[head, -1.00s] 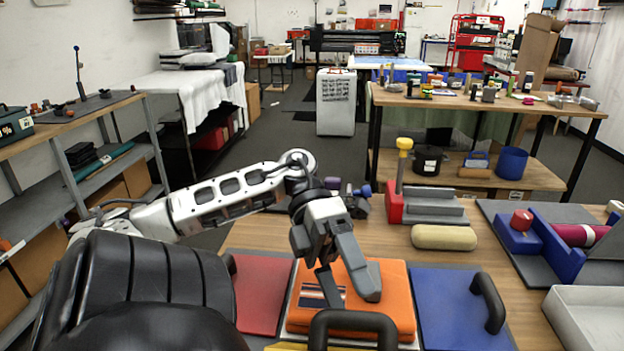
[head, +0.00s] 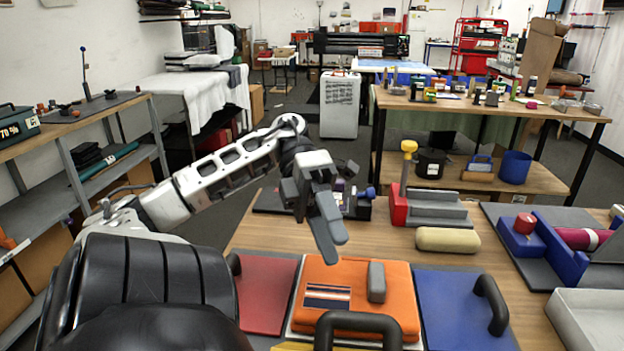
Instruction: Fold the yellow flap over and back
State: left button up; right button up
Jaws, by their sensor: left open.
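The yellow flap (head: 290,347) shows only as a thin strip at the bottom edge of the head view; the rest is cut off. A dark arched handle (head: 358,322) stands in front of the orange cloth-like pad (head: 340,278), and I cannot tell for sure which flap it belongs to. The orange pad has a striped patch and a grey upright block. A red flap (head: 267,292) lies flat on its left and a blue flap (head: 455,310) on its right. My left gripper (head: 322,225) is open and empty, above the far edge of the orange pad. My right gripper is out of view.
A tan cylinder (head: 447,240) and a red stand with a yellow knob (head: 399,205) are behind the blue flap. A blue fixture (head: 540,240) and a white tray (head: 590,318) are on the right. Bare wood lies behind the orange pad.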

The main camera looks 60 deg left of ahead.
pick_arm(q)
jog(key=r+v, duration=0.1)
jog(key=v, duration=0.7)
jog(key=shift+d+r, duration=0.2)
dwell(0.3)
